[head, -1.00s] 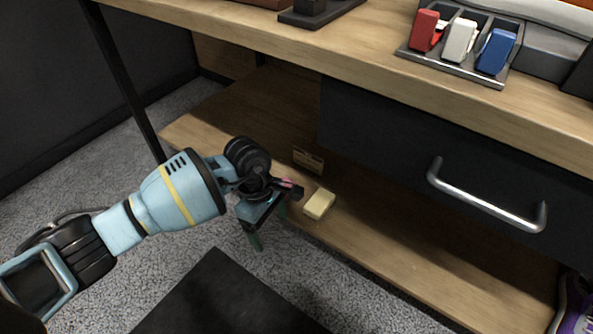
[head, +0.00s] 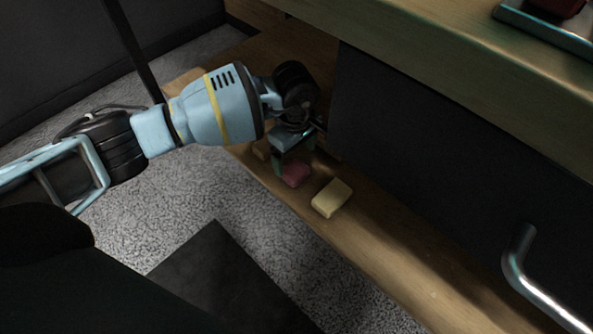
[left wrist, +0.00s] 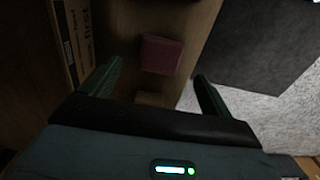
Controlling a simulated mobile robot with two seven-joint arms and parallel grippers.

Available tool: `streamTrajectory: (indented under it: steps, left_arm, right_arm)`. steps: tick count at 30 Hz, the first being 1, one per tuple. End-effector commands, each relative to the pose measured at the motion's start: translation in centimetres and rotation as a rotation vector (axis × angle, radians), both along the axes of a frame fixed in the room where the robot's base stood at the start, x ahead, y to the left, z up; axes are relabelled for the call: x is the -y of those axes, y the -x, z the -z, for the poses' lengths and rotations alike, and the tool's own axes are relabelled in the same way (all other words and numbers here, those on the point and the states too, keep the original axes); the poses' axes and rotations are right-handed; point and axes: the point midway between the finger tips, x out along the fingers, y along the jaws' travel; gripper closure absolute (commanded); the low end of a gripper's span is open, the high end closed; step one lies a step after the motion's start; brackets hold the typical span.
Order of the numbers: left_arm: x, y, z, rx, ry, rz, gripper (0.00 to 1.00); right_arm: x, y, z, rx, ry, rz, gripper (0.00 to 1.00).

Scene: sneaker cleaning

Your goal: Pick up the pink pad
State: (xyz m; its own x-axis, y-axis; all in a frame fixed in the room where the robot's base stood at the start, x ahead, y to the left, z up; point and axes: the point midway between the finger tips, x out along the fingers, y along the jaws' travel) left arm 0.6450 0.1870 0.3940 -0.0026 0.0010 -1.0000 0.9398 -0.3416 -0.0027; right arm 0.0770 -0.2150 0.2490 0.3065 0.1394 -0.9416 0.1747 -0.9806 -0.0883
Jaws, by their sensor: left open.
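The pink pad (head: 296,174) lies on the low wooden shelf in the head view, partly behind my left gripper. It also shows in the left wrist view (left wrist: 161,54), dark pink, ahead of and between the two fingers. My left gripper (head: 294,160) is open and empty, pointing down at the shelf close to the pad. In the left wrist view its green fingers (left wrist: 158,84) stand wide apart, with the pad not gripped. My right gripper does not show.
A pale yellow pad (head: 332,198) lies on the shelf (head: 385,245) just right of the pink pad. A dark drawer front with a metal handle (head: 520,270) is at the right. The tabletop overhangs the shelf.

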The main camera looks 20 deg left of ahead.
Motion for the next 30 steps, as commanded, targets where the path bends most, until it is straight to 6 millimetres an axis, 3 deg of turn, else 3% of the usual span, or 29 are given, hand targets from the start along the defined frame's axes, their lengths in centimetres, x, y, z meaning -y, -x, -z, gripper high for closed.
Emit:
streamTrajectory:
  steps: [8, 18, 26, 30]
  left_arm:
    - [0.0, 0.0, 1.0, 0.001, 0.001, 0.0, 0.15]
    - [0.1, 0.1, 5.1, 0.002, 0.002, -0.001, 0.15]
    - [0.1, 0.1, 5.3, 0.002, 0.002, 0.0, 0.15]
    - [0.1, 0.1, 5.3, 0.002, 0.002, 0.0, 0.34]
  right_arm:
    - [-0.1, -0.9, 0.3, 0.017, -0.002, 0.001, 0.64]
    - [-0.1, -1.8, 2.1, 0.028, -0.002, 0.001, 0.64]
    - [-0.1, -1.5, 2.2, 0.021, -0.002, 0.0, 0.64]
    - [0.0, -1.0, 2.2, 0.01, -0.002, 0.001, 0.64]
